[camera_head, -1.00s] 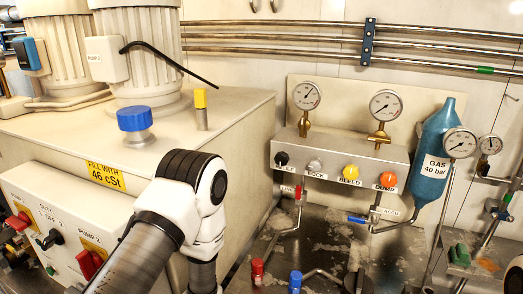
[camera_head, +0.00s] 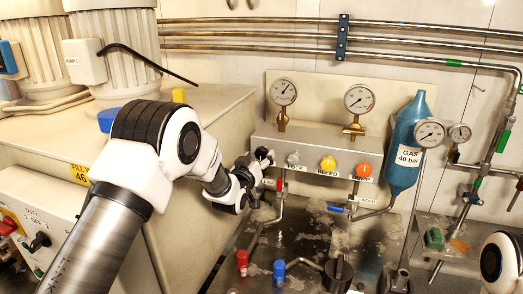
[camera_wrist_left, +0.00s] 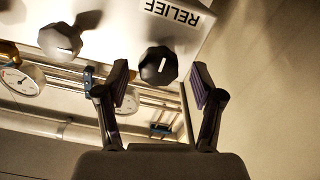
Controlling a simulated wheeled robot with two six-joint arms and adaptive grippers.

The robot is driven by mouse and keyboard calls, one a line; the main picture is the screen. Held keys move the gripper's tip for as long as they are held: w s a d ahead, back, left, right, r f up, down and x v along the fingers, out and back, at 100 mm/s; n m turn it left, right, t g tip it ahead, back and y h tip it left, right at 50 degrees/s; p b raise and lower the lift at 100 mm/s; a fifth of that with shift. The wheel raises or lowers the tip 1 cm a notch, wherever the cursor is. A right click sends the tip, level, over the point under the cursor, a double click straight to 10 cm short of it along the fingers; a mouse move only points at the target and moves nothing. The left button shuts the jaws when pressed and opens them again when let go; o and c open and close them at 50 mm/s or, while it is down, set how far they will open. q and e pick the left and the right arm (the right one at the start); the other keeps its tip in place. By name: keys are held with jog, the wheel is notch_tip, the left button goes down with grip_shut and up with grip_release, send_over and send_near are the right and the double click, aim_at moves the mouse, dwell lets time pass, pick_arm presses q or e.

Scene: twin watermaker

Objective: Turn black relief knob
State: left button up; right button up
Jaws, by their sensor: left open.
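The black relief knob (camera_wrist_left: 158,67) is on the valve block (camera_head: 312,150), with the RELIEF label (camera_wrist_left: 180,9) beside it in the left wrist view. My left gripper (camera_wrist_left: 160,84) is open, with one finger on either side of the knob in that view. Gaps show between the knob and both fingers; no contact is visible. In the head view my left gripper (camera_head: 258,162) is at the block's left end and largely covers the knob there. My right gripper is not in view.
A grey knob (camera_head: 293,158), yellow knob (camera_head: 328,163) and orange knob (camera_head: 364,170) line the block to the right. Gauges (camera_head: 283,92) stand above it. A blue gas bottle (camera_head: 408,140) is farther right. Red (camera_head: 242,262) and blue (camera_head: 279,270) caps stand below.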

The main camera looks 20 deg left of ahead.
pick_arm(q)
jog(key=shift+w+r, duration=0.1)
jog(key=shift+w, duration=0.8)
jog(key=shift+w+d, duration=0.1)
jog(key=shift+w, duration=0.3)
jog(key=c, duration=1.1)
jog(key=shift+c, duration=0.3)
